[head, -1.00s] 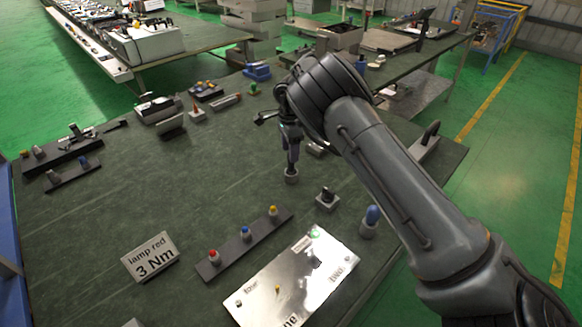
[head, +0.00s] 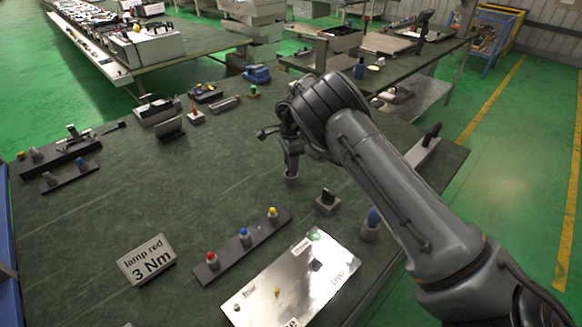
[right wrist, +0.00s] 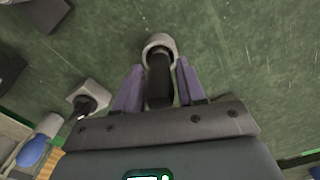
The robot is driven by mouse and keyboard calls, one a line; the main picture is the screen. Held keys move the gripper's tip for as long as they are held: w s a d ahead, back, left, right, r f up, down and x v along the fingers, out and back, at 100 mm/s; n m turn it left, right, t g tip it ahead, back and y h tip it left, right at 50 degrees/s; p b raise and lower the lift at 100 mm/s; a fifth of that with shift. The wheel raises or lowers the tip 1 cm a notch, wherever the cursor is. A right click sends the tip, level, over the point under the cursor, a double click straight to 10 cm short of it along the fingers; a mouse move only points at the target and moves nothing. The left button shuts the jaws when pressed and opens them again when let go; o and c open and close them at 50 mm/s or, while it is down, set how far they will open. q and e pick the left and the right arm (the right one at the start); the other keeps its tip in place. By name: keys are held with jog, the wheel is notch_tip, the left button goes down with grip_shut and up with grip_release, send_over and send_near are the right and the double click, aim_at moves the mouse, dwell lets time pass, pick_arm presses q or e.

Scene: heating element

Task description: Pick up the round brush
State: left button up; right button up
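A dark upright handle (right wrist: 159,78), which looks like the round brush, stands in a round grey holder (right wrist: 160,42) in the right wrist view. My right gripper (right wrist: 159,75) points down over it, with one purple-grey finger on each side of the handle. Narrow gaps show beside the handle, so the fingers look open around it. In the head view the right gripper (head: 292,165) is just above the small grey holder (head: 291,179), and it hides most of the brush. My left gripper is not in view.
A black-topped grey block (head: 327,200) and a blue-topped holder (head: 371,224) stand to the right. The table's left middle (head: 150,195) is clear.

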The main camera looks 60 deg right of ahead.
grip_shut()
jog(key=shift+r, duration=0.1)
